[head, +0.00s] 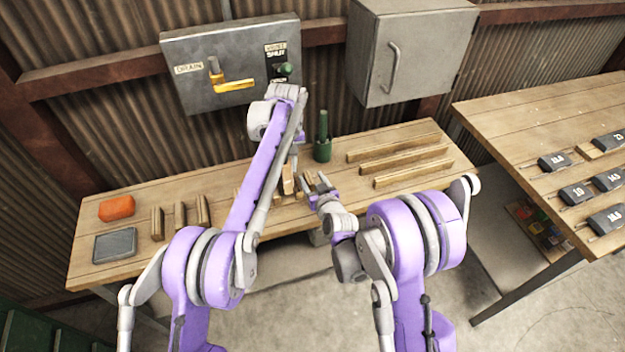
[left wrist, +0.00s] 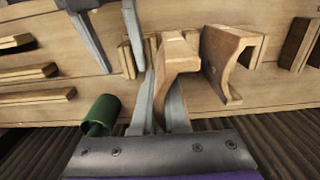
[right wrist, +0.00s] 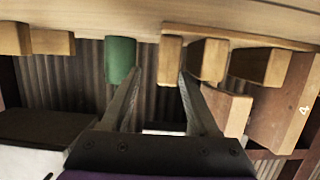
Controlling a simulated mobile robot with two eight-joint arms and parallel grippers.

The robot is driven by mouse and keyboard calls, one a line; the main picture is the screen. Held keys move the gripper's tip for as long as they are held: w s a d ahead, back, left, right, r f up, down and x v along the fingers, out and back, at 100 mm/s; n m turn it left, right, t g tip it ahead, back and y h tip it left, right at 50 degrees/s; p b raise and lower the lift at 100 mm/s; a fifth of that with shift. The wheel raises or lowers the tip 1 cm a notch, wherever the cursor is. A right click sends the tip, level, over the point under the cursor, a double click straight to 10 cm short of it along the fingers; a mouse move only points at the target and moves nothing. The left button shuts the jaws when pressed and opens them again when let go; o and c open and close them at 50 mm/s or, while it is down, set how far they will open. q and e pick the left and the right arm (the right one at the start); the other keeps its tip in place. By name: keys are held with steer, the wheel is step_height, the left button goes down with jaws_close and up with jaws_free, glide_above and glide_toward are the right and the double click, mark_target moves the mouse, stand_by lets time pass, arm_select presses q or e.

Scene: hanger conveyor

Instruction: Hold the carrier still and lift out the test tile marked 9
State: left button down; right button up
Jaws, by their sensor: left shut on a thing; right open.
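My left gripper (left wrist: 160,95) is shut on a shaped wooden piece (left wrist: 177,52) standing on the bench; its wood also shows in the head view (head: 288,180). My right gripper (right wrist: 158,92) is open just to the right of it in the head view (head: 320,183). In the right wrist view a narrow wooden block (right wrist: 169,60) shows between the right fingers, apparently beyond the tips. A wooden board (right wrist: 285,105) at the right of that view bears a mark that looks like a 4. I see no tile marked 9 and cannot tell which piece is the carrier.
A dark green cup (head: 322,151) holding a green rod stands close behind the grippers. Wooden bars (head: 403,158) lie at the bench's right; upright wooden pieces (head: 180,219), an orange block (head: 116,208) and a grey slab (head: 115,245) are at left. A panel with a yellow lever (head: 235,86) hangs above.

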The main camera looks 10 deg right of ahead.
steer(key=shift+s, duration=0.1)
steer(key=v, duration=1.2)
